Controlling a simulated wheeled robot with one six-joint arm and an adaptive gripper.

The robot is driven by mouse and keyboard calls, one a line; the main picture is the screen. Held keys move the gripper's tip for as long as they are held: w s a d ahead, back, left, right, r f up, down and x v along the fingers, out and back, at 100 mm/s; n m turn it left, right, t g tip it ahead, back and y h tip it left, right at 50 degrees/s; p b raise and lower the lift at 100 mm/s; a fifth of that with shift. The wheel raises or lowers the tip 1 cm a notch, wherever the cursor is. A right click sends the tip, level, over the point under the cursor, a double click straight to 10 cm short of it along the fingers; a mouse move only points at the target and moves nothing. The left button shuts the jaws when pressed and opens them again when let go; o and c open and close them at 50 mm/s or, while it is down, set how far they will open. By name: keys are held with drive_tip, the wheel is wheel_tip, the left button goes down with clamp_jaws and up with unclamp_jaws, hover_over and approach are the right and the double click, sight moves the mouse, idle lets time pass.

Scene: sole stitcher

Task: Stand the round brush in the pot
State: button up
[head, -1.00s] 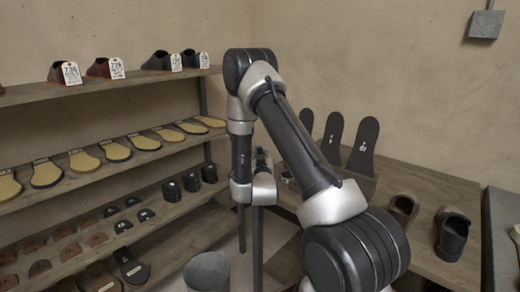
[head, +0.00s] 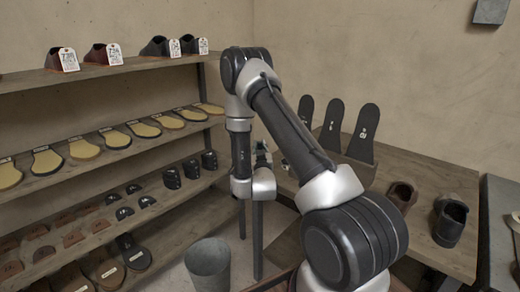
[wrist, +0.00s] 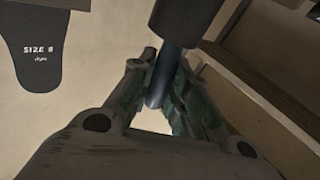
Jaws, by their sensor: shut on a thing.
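In the wrist view my gripper (wrist: 160,78) is shut on a dark rod with a wider dark part at the top, which I take for the round brush (wrist: 165,70). Its blunt lower end shows between the greenish fingers. In the head view my gripper (head: 262,153) is small and partly hidden behind my arm, near the back of the bench, and the brush cannot be made out there. A grey, open-topped container (head: 208,265) stands on the floor at the lower middle. I cannot tell whether it is the pot, and no other clear pot shows.
A shelf rack (head: 105,85) with shoes and soles fills the left. A wooden bench (head: 425,175) on the right holds upright dark soles (head: 364,133) and shoes (head: 448,222). A black sole marked with a size (wrist: 40,45) shows in the wrist view.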

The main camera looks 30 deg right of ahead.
drive_tip(key=o, duration=0.9)
drive_tip(key=v, duration=1.2)
drive_tip(key=shift+r, duration=4.55)
drive_tip(key=shift+f, duration=0.1)
